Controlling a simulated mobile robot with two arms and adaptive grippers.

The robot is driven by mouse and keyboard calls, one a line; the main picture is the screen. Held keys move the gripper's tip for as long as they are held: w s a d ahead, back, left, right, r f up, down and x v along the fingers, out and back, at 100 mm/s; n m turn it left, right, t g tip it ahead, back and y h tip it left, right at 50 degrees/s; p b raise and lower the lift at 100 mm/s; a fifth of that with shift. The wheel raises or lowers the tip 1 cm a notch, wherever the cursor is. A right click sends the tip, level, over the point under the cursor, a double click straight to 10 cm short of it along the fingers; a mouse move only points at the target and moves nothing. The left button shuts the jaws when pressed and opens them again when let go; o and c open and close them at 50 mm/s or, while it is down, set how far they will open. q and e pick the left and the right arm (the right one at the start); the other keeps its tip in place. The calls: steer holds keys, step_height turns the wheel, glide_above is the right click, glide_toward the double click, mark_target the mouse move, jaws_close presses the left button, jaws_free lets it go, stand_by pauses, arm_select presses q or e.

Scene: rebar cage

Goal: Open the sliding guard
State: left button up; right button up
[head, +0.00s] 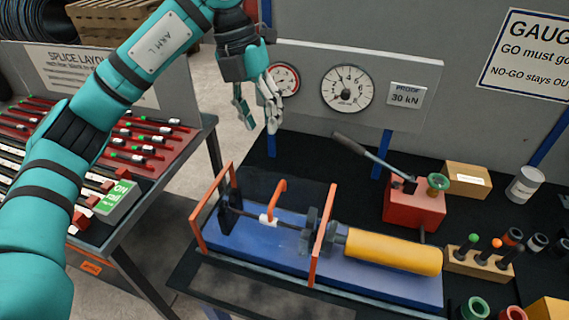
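The sliding guard (323,240) has orange end frames and what looks like a clear panel between them. It stands over the left part of a blue test rig (388,283), around a dark bar with a white sleeve (268,220). An orange handle (279,193) rises near the middle of the guard. My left gripper (261,120) hangs above and behind the guard, in front of the gauge board, fingers pointing down. Its fingers are apart, with nothing between them, and it does not touch the handle. My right gripper is not in view.
A yellow cylinder (393,251) lies at the rig's right end. Behind it stands a red pump (413,207) with a long lever. The gauge board (415,62) backs the bench. A sloped rack of bars (130,155) stands left, and a plug block (480,264) right.

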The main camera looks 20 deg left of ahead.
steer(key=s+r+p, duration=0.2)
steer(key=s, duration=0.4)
arm_select(q)
steer(key=p, duration=0.2)
glide_above(276, 192)
steer(key=f, duration=0.8)
steer(key=a+f, duration=0.1)
steer(key=f, duration=0.3)
steer(key=shift+s+f, duration=0.15)
steer(key=shift+f, duration=0.2)
steer(key=shift+x, duration=1.15)
steer(key=shift+d+f, duration=0.1)
steer(key=shift+f, duration=0.35)
steer(key=c, duration=0.6)
jaws_close()
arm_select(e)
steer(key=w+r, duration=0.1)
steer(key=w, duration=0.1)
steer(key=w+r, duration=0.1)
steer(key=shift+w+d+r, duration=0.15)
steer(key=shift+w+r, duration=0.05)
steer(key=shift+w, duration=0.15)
